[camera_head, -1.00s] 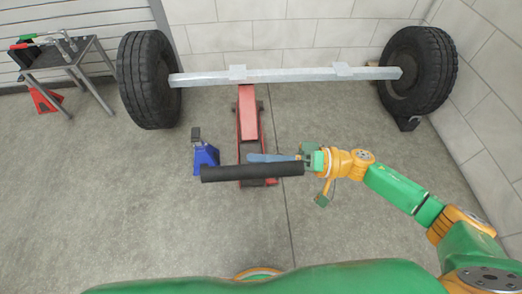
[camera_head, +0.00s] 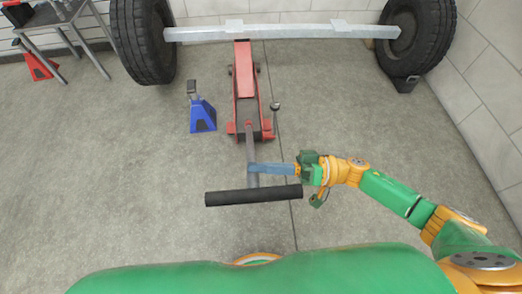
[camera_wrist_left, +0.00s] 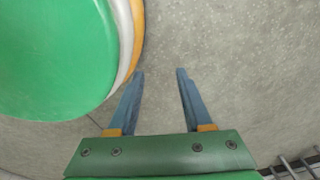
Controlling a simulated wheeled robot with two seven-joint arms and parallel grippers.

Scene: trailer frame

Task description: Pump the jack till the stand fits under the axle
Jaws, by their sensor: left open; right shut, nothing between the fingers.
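The red floor jack (camera_head: 246,90) stands under the middle of the pale axle (camera_head: 290,31), its front end below the beam. Its handle ends in a black crossbar grip (camera_head: 253,196), low and towards me. My right gripper (camera_head: 270,168) is shut and empty. Its blue fingers cross the handle's grey shaft in the picture, just beyond the grip; I cannot tell whether they touch it. The blue stand (camera_head: 202,115) is upright on the floor left of the jack, apart from the axle. My left gripper (camera_wrist_left: 158,75) is open and empty above bare floor.
Tyres (camera_head: 143,40) stand at both axle ends, with a dark chock (camera_head: 406,83) by the right one. A metal table (camera_head: 52,20) and a red stand (camera_head: 40,67) are at the far left. The floor left of the jack is mostly clear.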

